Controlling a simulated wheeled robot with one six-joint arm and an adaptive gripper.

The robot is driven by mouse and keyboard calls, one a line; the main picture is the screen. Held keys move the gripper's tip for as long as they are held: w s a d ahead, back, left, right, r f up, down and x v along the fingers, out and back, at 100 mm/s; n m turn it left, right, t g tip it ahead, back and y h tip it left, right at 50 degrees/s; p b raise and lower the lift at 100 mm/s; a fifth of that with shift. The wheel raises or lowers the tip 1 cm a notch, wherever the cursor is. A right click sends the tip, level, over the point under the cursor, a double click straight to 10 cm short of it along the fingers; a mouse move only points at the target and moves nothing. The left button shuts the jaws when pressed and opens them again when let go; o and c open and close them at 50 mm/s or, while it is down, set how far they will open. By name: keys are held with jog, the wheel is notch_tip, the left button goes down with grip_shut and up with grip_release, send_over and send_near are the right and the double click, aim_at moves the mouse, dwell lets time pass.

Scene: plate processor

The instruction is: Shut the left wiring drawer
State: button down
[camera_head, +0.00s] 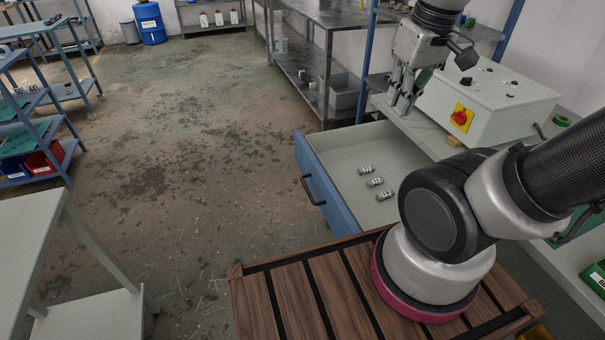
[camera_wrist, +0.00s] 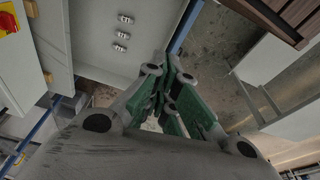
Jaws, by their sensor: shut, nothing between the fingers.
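The drawer (camera_head: 326,190) has a blue front with a dark bar handle (camera_head: 312,190) and a light grey inside. It is pulled out from under the workbench in the head view, and several small metal parts (camera_head: 375,182) lie on its floor. The drawer's inside also shows at the top of the wrist view (camera_wrist: 150,50). My gripper (camera_head: 402,108) is above the drawer's far side, near the bench edge, pointing down, apart from the handle. Its fingers, with green pads, show in the wrist view (camera_wrist: 172,90). They are shut and empty.
A grey control box (camera_head: 490,105) with a red and yellow switch stands on the bench beside my gripper. A metal table (camera_head: 345,20) stands behind. A light table (camera_head: 30,240) is at the left. The floor left of the drawer is clear.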

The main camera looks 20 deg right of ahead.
jog(key=w+a+f+n+g+h, duration=0.1)
jog(key=w+a+f+n+h, duration=0.3)
jog(key=w+a+f, duration=0.5)
jog(key=w+a+f+n+g+h, duration=0.15)
jog(key=w+a+f+n, duration=0.4)
jog(key=f, duration=0.55)
jog(key=w+a+f+n+g+h, duration=0.1)
jog(key=w+a+f+n+h, duration=0.4)
jog(key=a+f, duration=0.4)
jog(key=w+a+n+t+y, duration=0.1)
jog(key=w+n+t, duration=0.1)
jog(key=w, duration=0.4)
jog(key=d+f, duration=0.6)
jog(key=d, duration=0.5)
jog(key=shift+d+f, duration=0.15)
jog(key=shift+f, duration=0.2)
jog(key=shift+d, duration=0.1)
